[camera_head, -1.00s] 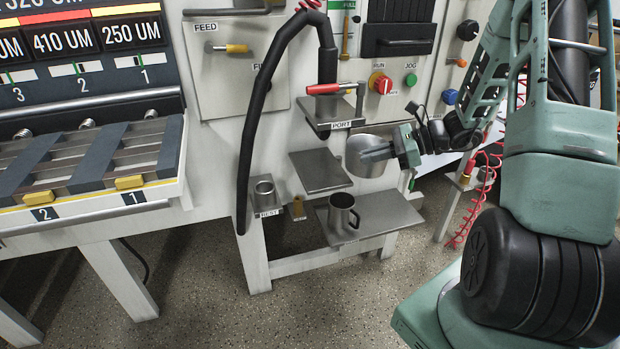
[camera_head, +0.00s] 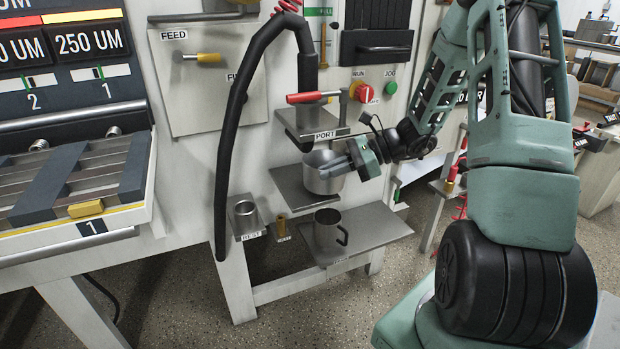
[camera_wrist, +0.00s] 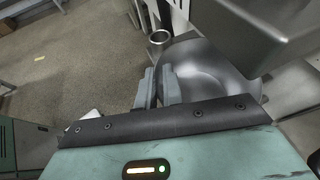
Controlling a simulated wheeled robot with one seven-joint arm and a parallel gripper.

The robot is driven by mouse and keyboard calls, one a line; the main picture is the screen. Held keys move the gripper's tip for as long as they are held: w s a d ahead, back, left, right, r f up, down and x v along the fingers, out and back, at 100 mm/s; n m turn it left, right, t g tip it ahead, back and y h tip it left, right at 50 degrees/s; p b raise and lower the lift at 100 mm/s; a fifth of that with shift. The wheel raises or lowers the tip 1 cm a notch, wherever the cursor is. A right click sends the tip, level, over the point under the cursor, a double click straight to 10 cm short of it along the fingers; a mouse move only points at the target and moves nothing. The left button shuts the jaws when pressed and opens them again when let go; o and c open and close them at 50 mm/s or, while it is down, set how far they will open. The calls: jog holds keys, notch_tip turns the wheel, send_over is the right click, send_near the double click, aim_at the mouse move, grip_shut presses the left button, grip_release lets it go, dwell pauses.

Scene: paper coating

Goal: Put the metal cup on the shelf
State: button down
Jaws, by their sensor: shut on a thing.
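My gripper (camera_head: 350,158) is shut on a wide metal cup (camera_head: 322,178), holding it by its right side. In the head view the cup appears upright over a small metal shelf (camera_head: 287,185), just below the port plate. I cannot tell whether its base touches the shelf. In the wrist view the fingers (camera_wrist: 158,88) are close together against the cup's curved metal wall (camera_wrist: 215,65). A second metal mug with a handle (camera_head: 327,232) stands on the lower, wider shelf (camera_head: 378,228).
The port plate (camera_head: 295,125), with a red-handled clamp (camera_head: 312,98), juts out close above the cup. A thick black hose (camera_head: 232,130) hangs to the left. A small holder (camera_head: 245,212) labelled REST sits lower left. The slotted rack (camera_head: 75,180) is far left.

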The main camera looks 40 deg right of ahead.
jog(key=x, duration=0.2)
jog(key=r+b+x, duration=0.1)
jog(key=x, duration=0.2)
jog(key=shift+a, duration=0.2)
jog(key=shift+d+f, duration=0.1)
jog(key=shift+f, duration=0.2)
jog(key=c, duration=1.5)
grip_release()
